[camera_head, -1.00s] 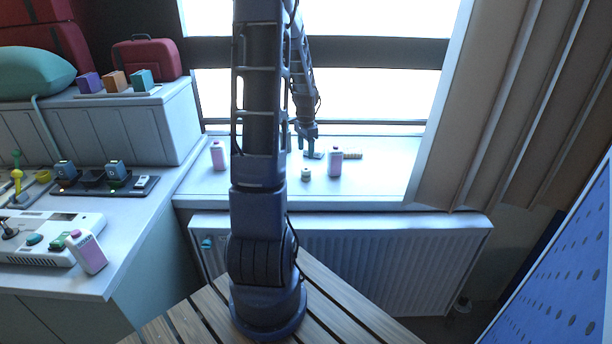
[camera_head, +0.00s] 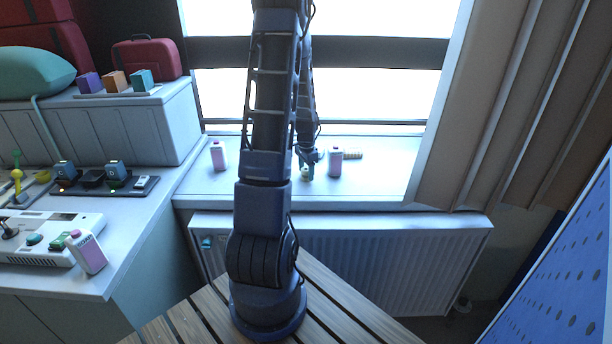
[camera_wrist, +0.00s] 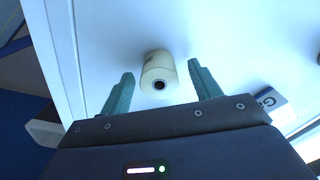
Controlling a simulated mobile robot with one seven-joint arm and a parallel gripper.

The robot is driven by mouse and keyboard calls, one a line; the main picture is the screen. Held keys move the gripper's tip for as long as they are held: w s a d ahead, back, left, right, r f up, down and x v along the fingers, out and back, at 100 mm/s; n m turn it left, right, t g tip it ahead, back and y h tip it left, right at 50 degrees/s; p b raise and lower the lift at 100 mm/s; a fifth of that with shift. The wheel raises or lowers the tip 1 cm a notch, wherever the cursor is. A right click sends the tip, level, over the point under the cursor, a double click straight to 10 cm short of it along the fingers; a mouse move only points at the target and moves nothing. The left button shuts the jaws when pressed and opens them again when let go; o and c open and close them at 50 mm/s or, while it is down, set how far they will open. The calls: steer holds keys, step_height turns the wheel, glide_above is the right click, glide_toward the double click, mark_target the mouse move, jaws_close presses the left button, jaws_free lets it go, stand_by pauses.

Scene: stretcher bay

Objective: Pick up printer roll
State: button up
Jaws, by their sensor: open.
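The printer roll (camera_wrist: 158,67) is a small cream cylinder with a dark hole in its end. In the wrist view it lies ahead of and between the two green fingers of my gripper (camera_wrist: 160,88). The fingers are apart, and neither visibly touches the roll. In the head view my gripper (camera_head: 309,163) is low over the white windowsill (camera_head: 255,185), and the roll (camera_head: 306,174) shows just under it, partly hidden.
A pink bottle (camera_head: 335,163) stands close to the right of my gripper, with a pale strip of small items (camera_head: 352,153) beyond it. Another pink bottle (camera_head: 219,156) stands at the sill's left. A radiator (camera_head: 380,265) is below the sill. The sill's right part is clear.

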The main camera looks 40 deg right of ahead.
steer(key=c, duration=1.1)
steer(key=shift+r, duration=0.15)
